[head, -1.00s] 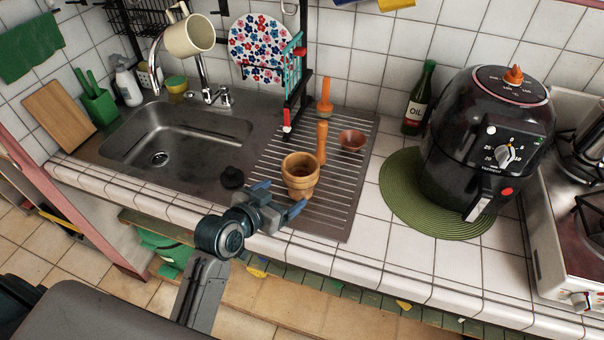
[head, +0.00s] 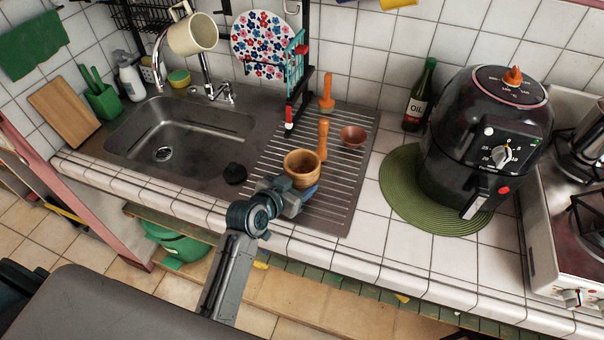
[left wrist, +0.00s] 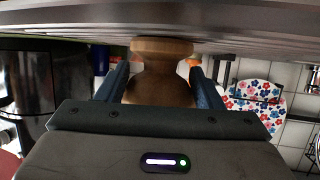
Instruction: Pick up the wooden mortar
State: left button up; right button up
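The wooden mortar (head: 301,170) is a light brown cup standing upright on the ribbed drainboard right of the sink. My left gripper (head: 288,195) is at its near side, with its fingers spread to either side of the lower part, which is partly hidden. In the left wrist view, which looks upside down, the mortar (left wrist: 160,85) fills the space between the two fingers (left wrist: 163,80). The fingers look open around it, and I cannot tell whether either one touches it. My right gripper is not in view.
A black sink plug (head: 234,174) lies to the left. A dish rack (head: 298,75) rises behind. An air fryer (head: 485,135) stands on a green mat (head: 398,190) at right.

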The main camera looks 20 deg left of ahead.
pick_arm(q)
grip_shut()
